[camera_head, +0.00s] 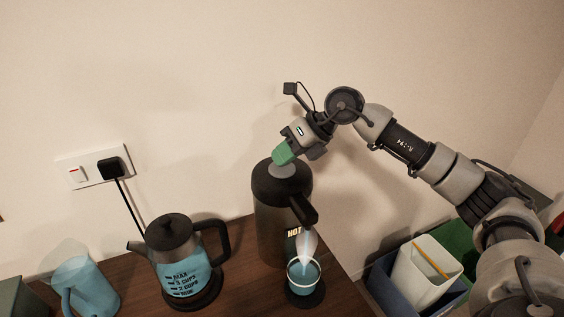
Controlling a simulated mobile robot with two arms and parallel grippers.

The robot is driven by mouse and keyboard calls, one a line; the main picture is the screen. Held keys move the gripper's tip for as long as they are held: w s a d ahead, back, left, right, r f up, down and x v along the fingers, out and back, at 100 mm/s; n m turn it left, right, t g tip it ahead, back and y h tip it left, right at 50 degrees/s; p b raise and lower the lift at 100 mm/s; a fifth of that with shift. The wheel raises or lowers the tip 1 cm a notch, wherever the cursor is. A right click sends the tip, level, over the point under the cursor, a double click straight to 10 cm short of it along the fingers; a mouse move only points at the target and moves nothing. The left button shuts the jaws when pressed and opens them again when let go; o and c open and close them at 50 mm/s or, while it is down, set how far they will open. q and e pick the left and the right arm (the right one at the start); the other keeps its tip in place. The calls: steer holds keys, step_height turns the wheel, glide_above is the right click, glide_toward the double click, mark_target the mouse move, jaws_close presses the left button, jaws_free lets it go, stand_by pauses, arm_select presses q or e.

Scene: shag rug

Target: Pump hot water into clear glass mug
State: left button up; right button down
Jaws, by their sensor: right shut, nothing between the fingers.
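A dark pump flask (268,222) marked HOT stands upright on the wooden table. My right gripper (283,155) is shut, with its green fingertips pressed down on the round pump button (282,169) on the flask's lid. The clear glass mug (303,275) stands below the flask's spout (303,211) on a dark round coaster (306,298). A pale stream runs from the spout into the mug, and bluish liquid shows inside it. My left gripper is out of view.
A kettle (174,250) with blue liquid stands left of the flask, its cord running to a wall socket (95,167). A blue pitcher (85,290) stands at the left. Bins (425,275) stand beyond the table's right edge, below my right arm.

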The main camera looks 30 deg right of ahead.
steer(key=shift+r+p, duration=0.75)
steer(key=shift+r, duration=0.4)
steer(key=shift+r, duration=0.1)
step_height(320, 180, up, 5)
steer(key=p, duration=0.3)
steer(key=shift+d, duration=0.1)
stand_by(0.3)
